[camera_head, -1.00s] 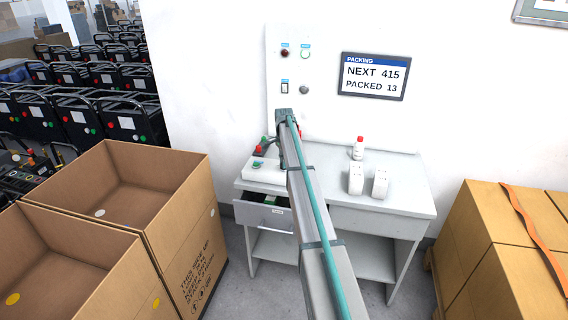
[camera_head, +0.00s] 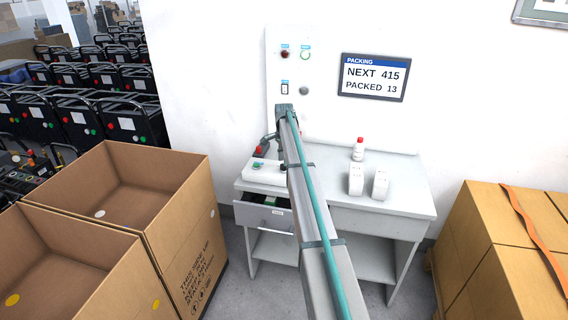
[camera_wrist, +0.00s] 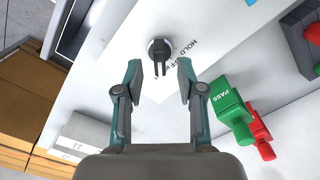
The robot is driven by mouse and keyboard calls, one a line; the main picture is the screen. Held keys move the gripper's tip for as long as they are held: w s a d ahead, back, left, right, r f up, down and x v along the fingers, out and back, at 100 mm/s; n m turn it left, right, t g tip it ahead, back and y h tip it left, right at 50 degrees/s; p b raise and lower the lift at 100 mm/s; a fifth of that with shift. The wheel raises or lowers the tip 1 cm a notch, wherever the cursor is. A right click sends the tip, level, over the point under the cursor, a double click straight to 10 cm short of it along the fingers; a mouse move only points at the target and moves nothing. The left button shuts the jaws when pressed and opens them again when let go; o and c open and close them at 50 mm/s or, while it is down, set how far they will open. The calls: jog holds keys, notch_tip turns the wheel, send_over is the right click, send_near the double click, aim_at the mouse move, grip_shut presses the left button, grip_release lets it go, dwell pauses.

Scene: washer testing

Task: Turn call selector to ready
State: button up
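The call selector (camera_wrist: 160,52) is a round knob with a dark handle in the upper middle of the wrist view. Its handle points down in the picture. Printed words beside it read "HOLD" and "OFF"; the rest of the lettering is unclear. My gripper (camera_wrist: 161,80) is open and empty. Its two fingers stand apart, with the knob just beyond the gap between them, and I see no contact. In the head view my arm covers this area, and I cannot make out the selector or the fingertips there.
A green block marked PASS (camera_wrist: 228,103) and a red one (camera_wrist: 262,135) stand close to the right finger. A dark box with a red button (camera_wrist: 314,35) is farther right.

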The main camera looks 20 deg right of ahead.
notch_tip(320, 180, up, 10)
jog(key=shift+f, duration=0.2)
dwell(0.4)
